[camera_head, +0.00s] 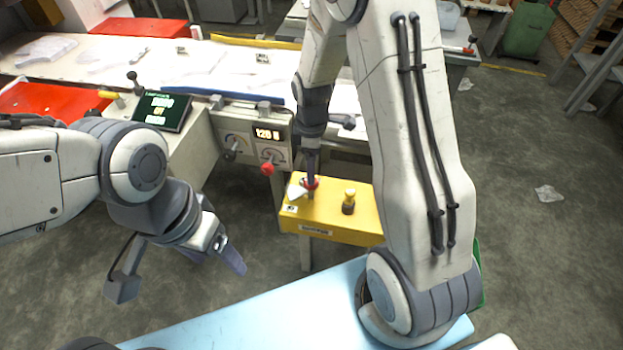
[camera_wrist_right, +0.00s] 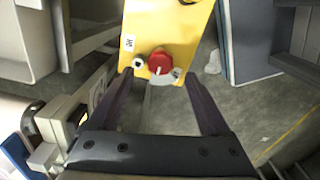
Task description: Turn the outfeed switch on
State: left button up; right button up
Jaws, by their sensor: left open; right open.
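A yellow control box (camera_head: 333,222) stands on a post in the middle of the head view, with a label on its front too small to read. A red knob (camera_head: 312,184) with a white piece beside it is at its left end, and a yellow-topped dark knob (camera_head: 349,200) stands to its right. My right gripper (camera_head: 310,178) points down over the red knob and partly hides it. In the right wrist view the red knob (camera_wrist_right: 159,63) shows between the tips of the open fingers (camera_wrist_right: 158,78); contact cannot be told. My left gripper (camera_head: 216,257) is open and empty, away from the box.
A console with a lit screen (camera_head: 163,110) and a panel with a red ball-ended lever (camera_head: 267,169) stand left of the box. A long white conveyor table (camera_head: 200,65) runs behind. A light blue surface (camera_head: 260,310) lies in front. Open floor is at right.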

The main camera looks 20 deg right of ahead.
send_over(302, 192)
jog(key=d, duration=0.3)
jog(key=f, duration=0.5)
jog(key=shift+s+a+f+b, duration=0.15)
jog(key=shift+s+f+b, duration=0.15)
grip_shut()
